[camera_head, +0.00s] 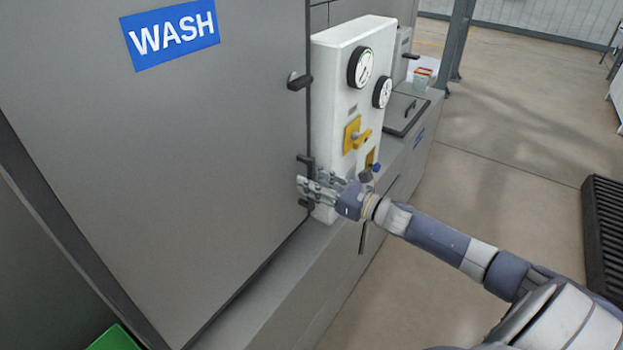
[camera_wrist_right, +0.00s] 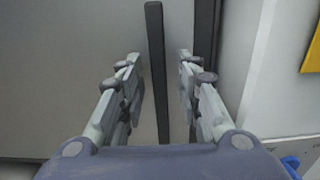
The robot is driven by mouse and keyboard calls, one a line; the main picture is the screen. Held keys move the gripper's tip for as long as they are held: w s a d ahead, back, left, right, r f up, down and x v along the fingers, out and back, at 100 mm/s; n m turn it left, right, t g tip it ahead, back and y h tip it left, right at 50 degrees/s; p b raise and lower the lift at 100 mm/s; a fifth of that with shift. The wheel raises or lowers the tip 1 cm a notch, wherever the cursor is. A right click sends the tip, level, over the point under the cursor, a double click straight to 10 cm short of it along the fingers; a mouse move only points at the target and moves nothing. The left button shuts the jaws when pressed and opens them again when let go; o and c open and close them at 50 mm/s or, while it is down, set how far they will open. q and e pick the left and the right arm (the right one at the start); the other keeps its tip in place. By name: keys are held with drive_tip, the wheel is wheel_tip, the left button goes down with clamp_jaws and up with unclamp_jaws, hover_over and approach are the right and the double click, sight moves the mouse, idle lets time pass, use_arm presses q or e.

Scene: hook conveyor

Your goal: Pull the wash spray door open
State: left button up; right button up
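The wash spray door (camera_head: 200,150) is a large grey panel with a blue WASH sign (camera_head: 171,33); it looks closed. Its dark vertical bar handle (camera_head: 306,159) is at the right edge, partly hidden behind my right gripper (camera_head: 303,188). In the right wrist view the handle (camera_wrist_right: 157,75) stands upright between the two fingers of my right gripper (camera_wrist_right: 158,68). The fingers are open, with a gap on both sides of the handle. My left gripper is not in view.
A white control panel (camera_head: 345,95) with gauges and a yellow switch (camera_head: 355,135) stands just right of the door. A grey ledge (camera_head: 270,290) runs below. A black slatted unit (camera_head: 605,235) is at the far right. The floor (camera_head: 510,170) between is clear.

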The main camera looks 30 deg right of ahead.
drive_tip(key=shift+w+a, duration=0.1)
drive_tip(key=shift+w, duration=0.1)
drive_tip(key=shift+c, duration=0.3)
clamp_jaws()
